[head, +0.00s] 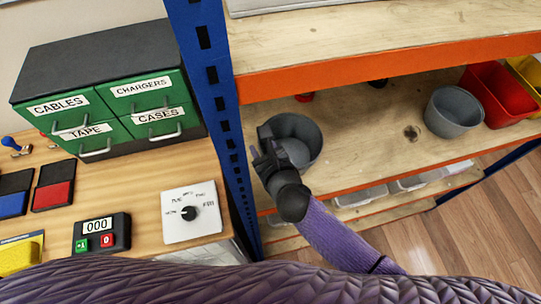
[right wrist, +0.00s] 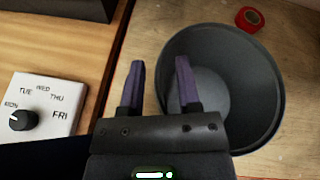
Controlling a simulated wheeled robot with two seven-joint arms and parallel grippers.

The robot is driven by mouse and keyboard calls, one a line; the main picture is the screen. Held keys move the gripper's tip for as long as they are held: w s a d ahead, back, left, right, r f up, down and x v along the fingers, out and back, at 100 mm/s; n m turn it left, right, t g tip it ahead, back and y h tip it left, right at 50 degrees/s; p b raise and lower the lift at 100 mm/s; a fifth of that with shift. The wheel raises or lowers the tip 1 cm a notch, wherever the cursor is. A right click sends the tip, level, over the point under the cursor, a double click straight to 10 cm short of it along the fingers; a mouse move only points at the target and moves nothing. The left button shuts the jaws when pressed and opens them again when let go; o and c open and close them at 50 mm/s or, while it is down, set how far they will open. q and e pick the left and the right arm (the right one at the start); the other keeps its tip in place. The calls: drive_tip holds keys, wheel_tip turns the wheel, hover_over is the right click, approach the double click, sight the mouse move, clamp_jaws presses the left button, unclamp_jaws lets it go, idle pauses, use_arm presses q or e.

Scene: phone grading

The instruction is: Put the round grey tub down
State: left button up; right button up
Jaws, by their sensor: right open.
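A round grey tub (head: 308,135) stands upright on the lower wooden shelf, close to the blue post. It also shows in the right wrist view (right wrist: 255,85), empty inside. My right gripper (head: 262,152) is at the tub's near left side. In the right wrist view my right gripper (right wrist: 160,78) is open, one finger outside the tub's wall and one over its inside, with the rim between them. Whether a finger touches the wall, I cannot tell. A second round grey tub (head: 453,111) stands farther right on the same shelf. My left gripper is not in view.
A blue post (head: 212,85) and an orange-edged upper shelf (head: 390,62) bound the space. A red roll (right wrist: 250,19) lies behind the tub. A red bin (head: 500,95) stands at right. A dial box (head: 191,213) sits left.

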drive_tip(key=r+p+v, duration=0.1)
drive_tip(key=p+v, duration=0.1)
drive_tip(key=v, duration=1)
drive_tip(key=s+d+f+m+g+h, duration=0.25)
drive_tip(key=d+f+m, duration=0.25)
drive_tip(key=f+m, duration=0.4)
drive_tip(key=s+d+f+m+g+h, duration=0.1)
drive_tip(key=d+f+m+g+h, duration=0.15)
drive_tip(key=d+f+m, duration=0.45)
drive_tip(key=s+d+f+m+g, duration=0.2)
drive_tip(key=s+f+m, duration=0.4)
drive_tip(key=s+m, duration=0.3)
drive_tip(key=s+d+f+m+g, duration=0.2)
drive_tip(key=s+f+m+g, duration=0.2)
drive_tip(key=m, duration=1.2)
drive_tip(key=s+f, duration=0.3)
drive_tip(key=s, duration=0.3)
drive_tip(key=shift+f+h, duration=0.25)
drive_tip(key=shift+h, duration=0.15)
drive_tip(key=shift+s, duration=0.1)
